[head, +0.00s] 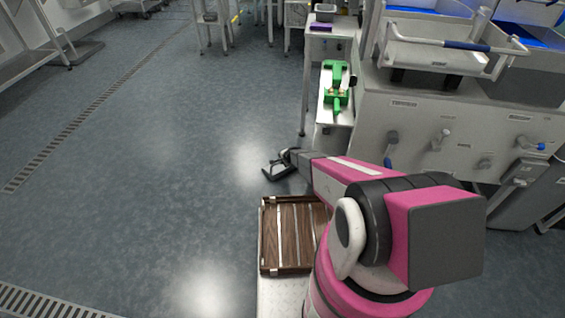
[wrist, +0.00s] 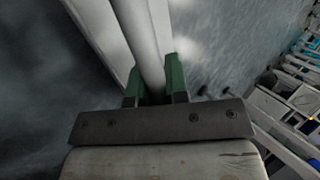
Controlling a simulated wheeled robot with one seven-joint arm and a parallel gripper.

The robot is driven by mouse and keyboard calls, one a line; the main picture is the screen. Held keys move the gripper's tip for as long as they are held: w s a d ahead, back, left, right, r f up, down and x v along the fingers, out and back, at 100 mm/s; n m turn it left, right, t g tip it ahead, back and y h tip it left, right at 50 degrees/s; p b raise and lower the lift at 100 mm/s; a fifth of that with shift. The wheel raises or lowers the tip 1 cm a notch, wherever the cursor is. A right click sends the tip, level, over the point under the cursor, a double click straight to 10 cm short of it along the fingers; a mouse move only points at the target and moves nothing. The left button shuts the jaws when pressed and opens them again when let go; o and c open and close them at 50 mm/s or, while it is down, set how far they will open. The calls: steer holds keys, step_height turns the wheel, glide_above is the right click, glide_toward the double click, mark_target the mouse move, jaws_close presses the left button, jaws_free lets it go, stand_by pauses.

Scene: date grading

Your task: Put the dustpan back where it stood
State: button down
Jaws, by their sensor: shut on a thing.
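My gripper (head: 290,156) reaches out low over the floor, just beyond the wooden slatted tray in the head view. In the wrist view its two green fingers (wrist: 154,82) are closed on the round grey handle of what looks like the dustpan (wrist: 147,45). A pale, flat-edged part runs beside the handle. In the head view the dustpan (head: 276,171) is a small grey shape with a dark edge at the gripper's tip. I cannot tell whether it touches the floor.
The wooden slatted tray (head: 289,203) is in front of me, left of my arm. A narrow bench (head: 325,113) with a green device (head: 336,85) stands ahead, beside a large grey machine (head: 420,120). The floor (head: 150,170) on the left is clear, with drain grates.

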steer(key=shift+f, duration=0.3)
steer(key=c, duration=1.1)
jaws_free()
steer(key=shift+s+r, duration=0.1)
steer(key=v, duration=1.2)
